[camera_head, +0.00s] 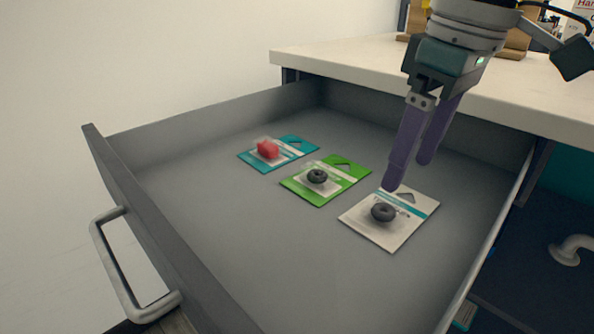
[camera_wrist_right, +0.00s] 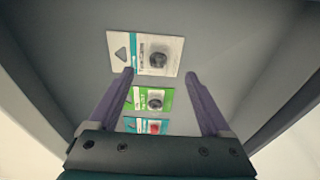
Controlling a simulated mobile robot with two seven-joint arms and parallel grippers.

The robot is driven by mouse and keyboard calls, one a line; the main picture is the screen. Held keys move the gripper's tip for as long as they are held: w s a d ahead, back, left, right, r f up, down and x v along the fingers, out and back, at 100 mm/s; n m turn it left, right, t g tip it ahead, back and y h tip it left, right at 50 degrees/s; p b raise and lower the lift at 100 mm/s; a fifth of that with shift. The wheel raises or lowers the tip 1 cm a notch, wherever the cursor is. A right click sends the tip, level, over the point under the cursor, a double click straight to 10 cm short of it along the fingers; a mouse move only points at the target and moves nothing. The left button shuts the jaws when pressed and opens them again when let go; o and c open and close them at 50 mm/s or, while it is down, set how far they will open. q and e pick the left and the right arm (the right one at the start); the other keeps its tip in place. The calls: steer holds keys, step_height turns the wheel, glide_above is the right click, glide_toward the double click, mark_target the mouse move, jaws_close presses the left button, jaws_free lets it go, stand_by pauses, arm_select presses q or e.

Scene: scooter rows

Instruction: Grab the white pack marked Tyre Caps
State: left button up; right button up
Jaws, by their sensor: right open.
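The white pack (camera_head: 376,234) lies flat in the open drawer, on the right of the row, with a dark ring-shaped item on its front. In the right wrist view the white pack (camera_wrist_right: 126,61) shows at the top, beyond my fingertips; its printing is too small to read surely. My right gripper (camera_head: 409,176) is open and empty, pointing down over the drawer, close to the pack's upper edge. It also shows in the right wrist view (camera_wrist_right: 160,73), with its fingers wide apart. My left gripper is not in view.
A green pack (camera_head: 347,173) with a dark ring and a teal pack (camera_head: 297,143) with a red item lie left of the white one. The grey drawer (camera_head: 210,235) has raised walls and a front handle (camera_head: 115,265). A pale worktop (camera_head: 340,55) overhangs behind.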

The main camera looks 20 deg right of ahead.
mark_target(387, 202)
steer(key=f+b, duration=0.1)
steer(key=f, duration=0.1)
steer(key=w+f, duration=0.1)
steer(key=f, duration=0.2)
steer(key=w+f+b, duration=0.1)
steer(key=f, duration=0.1)
steer(key=shift+a+f+b, duration=0.2)
steer(key=shift+a+b, duration=0.05)
steer(key=shift+b, duration=0.1)
steer(key=c, duration=0.4)
jaws_close()
